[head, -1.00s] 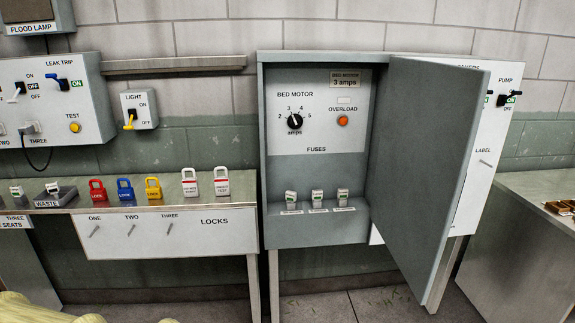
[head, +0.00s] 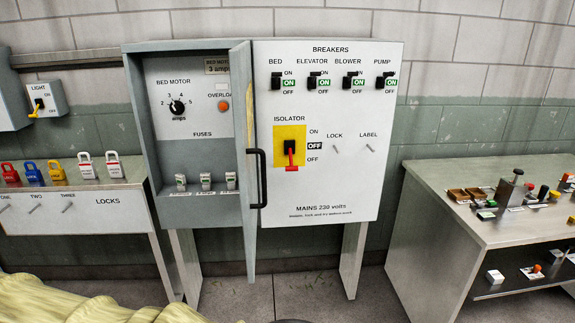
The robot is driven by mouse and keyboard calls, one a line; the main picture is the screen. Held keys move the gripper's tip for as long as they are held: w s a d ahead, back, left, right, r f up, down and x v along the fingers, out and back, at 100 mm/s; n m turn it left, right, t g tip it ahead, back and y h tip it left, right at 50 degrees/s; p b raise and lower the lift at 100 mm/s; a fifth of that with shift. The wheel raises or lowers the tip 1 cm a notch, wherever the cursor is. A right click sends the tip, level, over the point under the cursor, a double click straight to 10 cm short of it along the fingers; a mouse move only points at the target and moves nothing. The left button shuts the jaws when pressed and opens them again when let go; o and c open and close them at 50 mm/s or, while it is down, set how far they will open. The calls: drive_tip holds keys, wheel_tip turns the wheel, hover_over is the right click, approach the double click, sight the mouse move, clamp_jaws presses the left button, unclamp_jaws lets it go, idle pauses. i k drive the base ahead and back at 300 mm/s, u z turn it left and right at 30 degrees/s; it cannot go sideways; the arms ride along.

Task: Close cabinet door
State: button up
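The grey fuse cabinet (head: 137,130) stands open in the head view, left of the white breaker panel. Its cabinet door (head: 242,160) is swung out toward me and shows nearly edge-on, as a narrow upright strip at the cabinet's right side. A black bar handle (head: 262,178) sticks out to the right from the door's outer face, in front of the breaker panel. Inside are the bed motor dial (head: 177,107), an orange overload button (head: 223,105) and several fuses (head: 206,181). My gripper is not in view.
The breaker panel (head: 345,180) stands right of the door, with several switches and a red isolator lever (head: 291,155). A lock shelf (head: 90,212) is at left, a metal table (head: 430,185) at right. Pale yellow lumpy material (head: 80,305) lies bottom left. Floor (head: 310,300) ahead shows clear.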

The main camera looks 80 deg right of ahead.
sight(240, 59)
drive_tip(key=k, duration=0.6)
drive_tip(key=z, duration=2.05)
drive_tip(key=i, duration=0.5)
drive_tip(key=z, duration=0.1)
